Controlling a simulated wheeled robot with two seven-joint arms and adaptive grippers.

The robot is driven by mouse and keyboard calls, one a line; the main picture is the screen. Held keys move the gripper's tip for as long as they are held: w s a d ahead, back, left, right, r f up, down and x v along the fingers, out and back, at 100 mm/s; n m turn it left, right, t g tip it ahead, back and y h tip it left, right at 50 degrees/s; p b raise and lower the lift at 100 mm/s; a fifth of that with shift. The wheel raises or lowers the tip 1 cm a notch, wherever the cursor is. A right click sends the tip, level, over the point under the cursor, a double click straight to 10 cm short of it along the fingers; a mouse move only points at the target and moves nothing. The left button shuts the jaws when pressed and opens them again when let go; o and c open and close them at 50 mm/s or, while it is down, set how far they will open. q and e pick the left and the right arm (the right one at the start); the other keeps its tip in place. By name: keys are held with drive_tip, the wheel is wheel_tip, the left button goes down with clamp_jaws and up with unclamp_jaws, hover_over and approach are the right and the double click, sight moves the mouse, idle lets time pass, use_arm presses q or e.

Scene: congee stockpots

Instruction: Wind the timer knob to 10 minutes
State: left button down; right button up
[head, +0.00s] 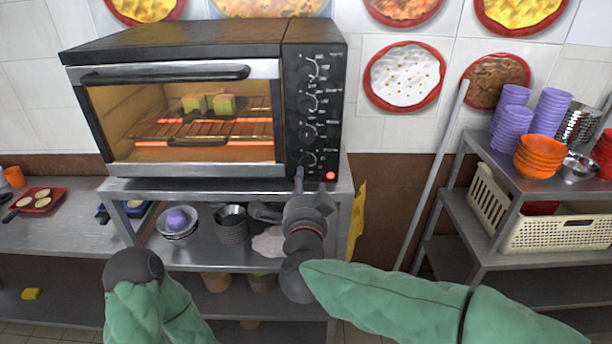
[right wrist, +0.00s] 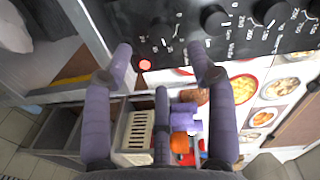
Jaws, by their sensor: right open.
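A black and silver toaster oven (head: 180,100) stands on a metal shelf, with a column of black knobs on its right panel. The lowest knob (head: 307,158) is probably the timer; its lettering is too small to read. In the right wrist view that lowest knob (right wrist: 165,47) lies ahead, between the lines of the two fingertips. My right gripper (head: 312,180) is open and empty at the panel's lower edge, just below the knob; its purple fingers show apart in the wrist view (right wrist: 160,50). My left arm is at lower left; its gripper is not visible.
A red light (head: 330,175) glows at the panel's lower right corner. Bread pieces (head: 208,103) sit on the oven's rack. Bowls and cups stand on the shelf below (head: 210,255). A rack (head: 465,215) with purple cups and orange bowls is at right.

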drive_tip(key=shift+s+r, duration=0.1)
drive_tip(key=shift+s, duration=1.95)
drive_tip(key=w+d+f+n+g, duration=0.1)
drive_tip(key=w+f+n+g, duration=0.1)
drive_tip(key=f, duration=0.6)
drive_tip(key=w+d+f+n+g, duration=0.1)
drive_tip(key=w+f+n, duration=0.2)
drive_tip(key=f, duration=0.5)
drive_tip(key=s+d+f+n+g+y, duration=0.1)
drive_tip(key=d+f+n+g, duration=0.1)
drive_tip(key=f, duration=0.8)
drive_tip(key=s+d+f+n+g+y, duration=0.1)
drive_tip(key=s+d+f+g, duration=0.15)
drive_tip(key=f, duration=0.65)
drive_tip(key=s+d+f+n+g+y, duration=0.2)
drive_tip(key=s+f+g, duration=0.7)
drive_tip(key=s+f, duration=1.3)
drive_tip(key=shift+s+d+f+n, duration=0.25)
drive_tip(key=shift+s+d+n, duration=0.5)
drive_tip(key=shift+n, duration=0.15)
